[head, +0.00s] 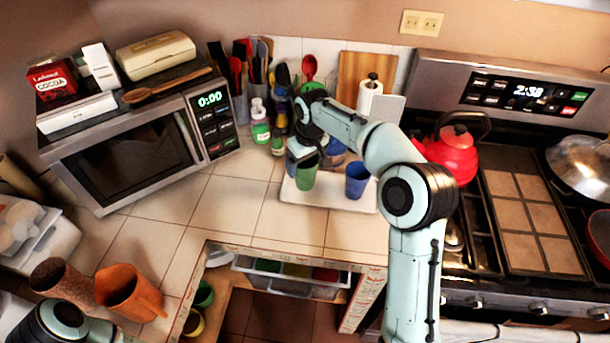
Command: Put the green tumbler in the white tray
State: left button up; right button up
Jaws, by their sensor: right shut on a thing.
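The green tumbler (306,178) is upright over the left part of the white tray (328,199) on the tiled counter. My right gripper (305,161) is shut on the tumbler from behind and above, and the arm partly hides the fingers. I cannot tell whether the tumbler's base touches the tray. A blue tumbler (356,181) stands in the tray to the right of the green one. Part of my left arm shows at the bottom left corner, but its gripper is out of view.
Utensil holders and bottles (260,122) stand behind the tray. A microwave (130,155) is at the left, and a red kettle (452,152) sits on the stove at the right. The counter between microwave and tray is clear. An orange pitcher (130,293) stands at the front left.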

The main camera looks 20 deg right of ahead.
pick_arm(q)
jog(key=shift+s+f, duration=0.45)
pick_arm(e)
notch_tip(320, 180, down, 5)
jog(key=shift+f, duration=0.15)
pick_arm(q)
jog(key=shift+b, duration=0.3)
pick_arm(e)
jog(key=shift+w+f, duration=0.1)
jog(key=shift+w, duration=0.05)
jog(key=shift+f, duration=0.15)
jog(key=o, duration=0.9)
jog(key=shift+r, duration=0.2)
pick_arm(q)
jog(key=shift+w+r+p, duration=0.65)
jog(key=shift+w+r, duration=0.15)
jog(key=shift+w, duration=0.2)
pick_arm(e)
notch_tip(320, 180, up, 12)
jog(key=s, duration=0.2)
jog(key=shift+d, duration=0.15)
pick_arm(q)
jog(key=shift+s, duration=0.1)
pick_arm(e)
jog(key=shift+f, duration=0.1)
